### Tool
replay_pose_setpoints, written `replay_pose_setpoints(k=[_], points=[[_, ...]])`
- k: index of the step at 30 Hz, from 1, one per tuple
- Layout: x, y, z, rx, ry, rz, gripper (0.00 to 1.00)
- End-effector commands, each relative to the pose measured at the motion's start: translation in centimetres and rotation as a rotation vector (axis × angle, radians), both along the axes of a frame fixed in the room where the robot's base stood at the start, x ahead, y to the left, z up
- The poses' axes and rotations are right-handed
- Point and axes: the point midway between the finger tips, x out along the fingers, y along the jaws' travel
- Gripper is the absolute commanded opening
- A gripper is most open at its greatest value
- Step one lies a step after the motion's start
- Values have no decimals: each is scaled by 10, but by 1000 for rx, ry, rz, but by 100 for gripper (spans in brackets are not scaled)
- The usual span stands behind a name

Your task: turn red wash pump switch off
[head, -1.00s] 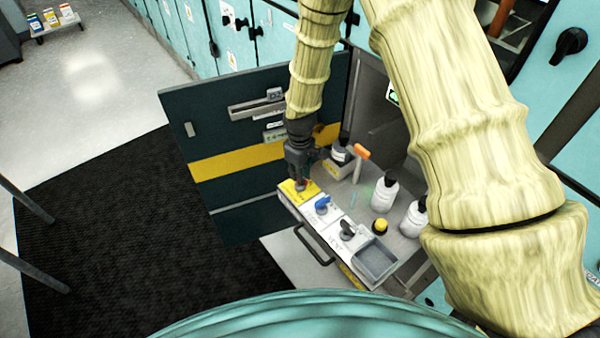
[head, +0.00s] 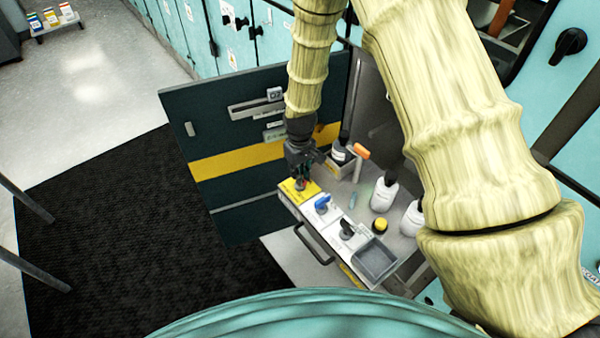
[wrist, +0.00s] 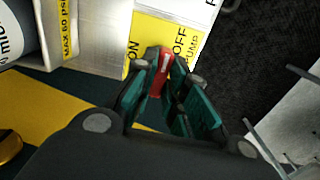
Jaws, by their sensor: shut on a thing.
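The red wash pump switch (wrist: 161,70) shows in the wrist view as a red handle with a white line, on a yellow label (wrist: 146,29) reading ON at left and OFF, PUMP at right. My gripper (wrist: 166,78) is shut on this handle, one finger on each side. The white line points up the picture, between the two words. In the head view my gripper (head: 300,180) reaches down to the yellow-labelled end of the white switch panel (head: 337,217) and hides most of the red switch.
A blue switch (head: 322,204) and a black switch (head: 347,230) sit on the same panel. Behind it stand white bottles (head: 383,196), a yellow-capped item (head: 380,224) and an orange-headed tool (head: 361,152). A dark open door (head: 220,125) is close at the left.

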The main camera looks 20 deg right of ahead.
Motion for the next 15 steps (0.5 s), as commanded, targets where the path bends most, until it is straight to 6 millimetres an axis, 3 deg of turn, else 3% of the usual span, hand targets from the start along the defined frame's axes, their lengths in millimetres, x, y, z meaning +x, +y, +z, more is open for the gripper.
replay_pose_setpoints(k=[2,3,6,15], points=[[2,0,1,0,-3,-1,0],[2,0,1,0,-3,-1,18],[1,0,1,0,-3,-1,36],[1,0,1,0,-1,0,36]])
